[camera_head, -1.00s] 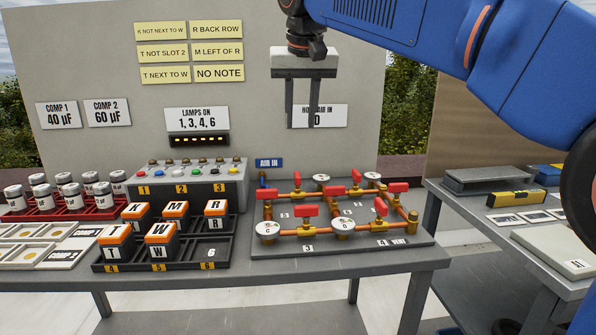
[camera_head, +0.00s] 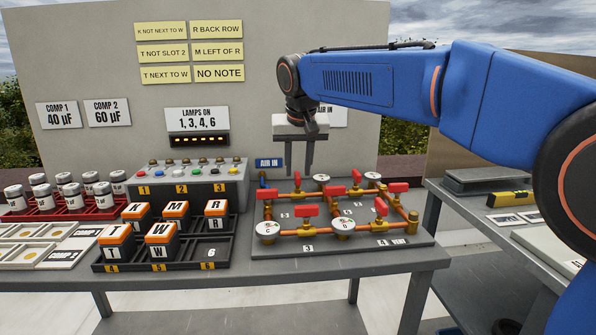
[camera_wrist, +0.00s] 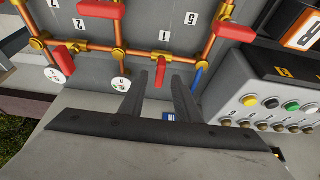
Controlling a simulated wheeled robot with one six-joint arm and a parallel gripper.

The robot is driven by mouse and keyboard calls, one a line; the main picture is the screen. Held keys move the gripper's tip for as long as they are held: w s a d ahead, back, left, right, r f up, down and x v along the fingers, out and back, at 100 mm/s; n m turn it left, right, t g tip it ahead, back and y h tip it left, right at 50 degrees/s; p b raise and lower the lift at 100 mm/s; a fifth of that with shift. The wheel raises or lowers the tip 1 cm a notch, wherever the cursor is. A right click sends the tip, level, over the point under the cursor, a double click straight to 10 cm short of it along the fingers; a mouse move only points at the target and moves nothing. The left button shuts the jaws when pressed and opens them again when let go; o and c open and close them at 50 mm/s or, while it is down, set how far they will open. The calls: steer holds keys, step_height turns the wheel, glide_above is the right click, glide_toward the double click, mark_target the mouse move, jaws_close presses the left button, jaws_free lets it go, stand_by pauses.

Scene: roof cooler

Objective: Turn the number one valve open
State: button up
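The valve board (camera_head: 262,244) carries copper pipes, gauges and several red valve handles. My gripper (camera_head: 295,170) is open and empty, fingers down over the back left of the board. In the wrist view, its fingers (camera_wrist: 160,75) frame the second handle; contact cannot be told.
A grey lamp box (camera_head: 190,180) stands left of the board, with lettered blocks (camera_head: 162,240) in front. The grey wall (camera_head: 240,80) rises behind. A side table (camera_head: 470,210) stands at right. The air above the board's front is free.

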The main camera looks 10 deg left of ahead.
steer(key=shift+x, duration=0.85)
jaws_close()
